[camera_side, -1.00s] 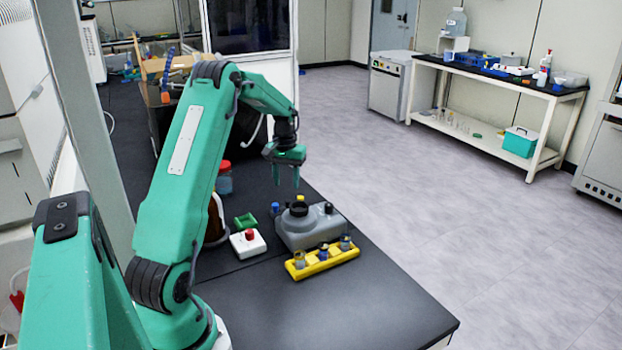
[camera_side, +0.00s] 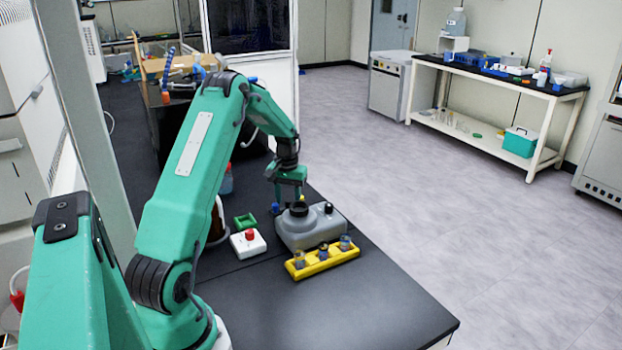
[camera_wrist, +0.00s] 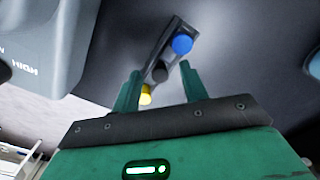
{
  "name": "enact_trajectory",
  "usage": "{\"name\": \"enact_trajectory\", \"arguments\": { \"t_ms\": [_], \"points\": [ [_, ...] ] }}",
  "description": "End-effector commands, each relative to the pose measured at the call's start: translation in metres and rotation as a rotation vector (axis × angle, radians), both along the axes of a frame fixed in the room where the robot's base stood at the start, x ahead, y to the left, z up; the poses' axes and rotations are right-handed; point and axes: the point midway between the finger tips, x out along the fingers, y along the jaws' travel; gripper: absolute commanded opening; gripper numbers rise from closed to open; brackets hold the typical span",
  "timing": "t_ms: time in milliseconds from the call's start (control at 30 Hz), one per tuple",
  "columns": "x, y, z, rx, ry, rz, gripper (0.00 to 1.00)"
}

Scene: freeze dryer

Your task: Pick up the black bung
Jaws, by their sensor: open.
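The black bung (camera_wrist: 160,73) shows in the wrist view in a narrow dark holder (camera_wrist: 166,48), between a blue bung (camera_wrist: 182,44) and a yellow bung (camera_wrist: 146,97). My gripper (camera_wrist: 160,68) is open and empty, its green fingers pointing down toward the row. In the picture the black bung lies between the two fingertips; I cannot tell the height left between them. In the side view my gripper (camera_side: 288,196) is low behind the grey device. The blue bung (camera_side: 276,208) shows there; the black and yellow bungs are hidden.
The grey device (camera_side: 308,232) stands close in front of my gripper. A yellow rack (camera_side: 322,261) with several vials, a white box with a red button (camera_side: 248,244) and a green tray (camera_side: 245,220) are nearby. The front of the black bench (camera_side: 350,310) is clear.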

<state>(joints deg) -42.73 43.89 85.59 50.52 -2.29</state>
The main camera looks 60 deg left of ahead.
Motion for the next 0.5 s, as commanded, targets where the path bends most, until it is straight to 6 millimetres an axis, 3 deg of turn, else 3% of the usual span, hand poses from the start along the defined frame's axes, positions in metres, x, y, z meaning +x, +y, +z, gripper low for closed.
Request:
{"name": "enact_trajectory", "arguments": {
  "t_ms": [500],
  "points": [
    [0.0,0.0001,-0.0008,0.0,0.0,0.0,0.42]
  ]
}}
